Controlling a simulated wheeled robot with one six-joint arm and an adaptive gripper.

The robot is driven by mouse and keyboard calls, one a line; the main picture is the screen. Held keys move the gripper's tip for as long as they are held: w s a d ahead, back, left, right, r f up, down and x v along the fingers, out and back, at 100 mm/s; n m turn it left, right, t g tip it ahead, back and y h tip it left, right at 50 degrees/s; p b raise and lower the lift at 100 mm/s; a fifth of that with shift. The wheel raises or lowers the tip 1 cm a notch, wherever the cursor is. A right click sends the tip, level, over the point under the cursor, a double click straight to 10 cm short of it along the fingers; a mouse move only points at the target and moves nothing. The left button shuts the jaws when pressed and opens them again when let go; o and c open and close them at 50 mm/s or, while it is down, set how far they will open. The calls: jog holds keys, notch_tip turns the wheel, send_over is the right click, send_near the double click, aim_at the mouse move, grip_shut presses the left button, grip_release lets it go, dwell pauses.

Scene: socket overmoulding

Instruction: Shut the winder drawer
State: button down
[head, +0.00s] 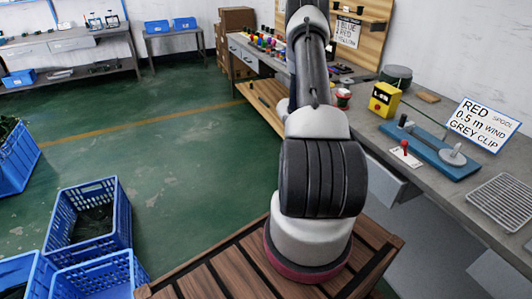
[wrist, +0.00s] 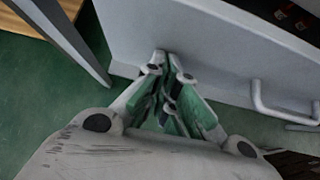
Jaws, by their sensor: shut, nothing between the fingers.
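In the head view a pale grey drawer (head: 385,182) stands out from under the workbench, just right of my arm and below the blue-based winder (head: 432,150). In the wrist view a pale grey drawer front (wrist: 225,50) with a bar handle (wrist: 275,112) fills the upper right. My gripper (wrist: 168,62) is shut and empty, its tips close to the lower part of that front and left of the handle. Whether they touch it I cannot tell. My gripper is hidden in the head view.
The workbench (head: 470,205) carries a yellow box (head: 384,99), a red-knobbed lever (head: 405,152), a wire rack (head: 503,203) and a sign (head: 480,122). Blue crates (head: 88,225) stand on the floor at left. The green floor between them and the back tables is clear.

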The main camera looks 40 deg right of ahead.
jog(key=d, duration=0.2)
jog(key=s+d, duration=0.1)
jog(key=shift+d, duration=0.55)
jog(key=shift+d+r, duration=0.1)
jog(key=shift+w+a, duration=0.2)
jog(key=shift+a, duration=0.1)
jog(key=a+f+v, duration=0.2)
jog(key=v, duration=1)
jog(key=shift+a+r, duration=0.2)
jog(key=shift+w, duration=0.1)
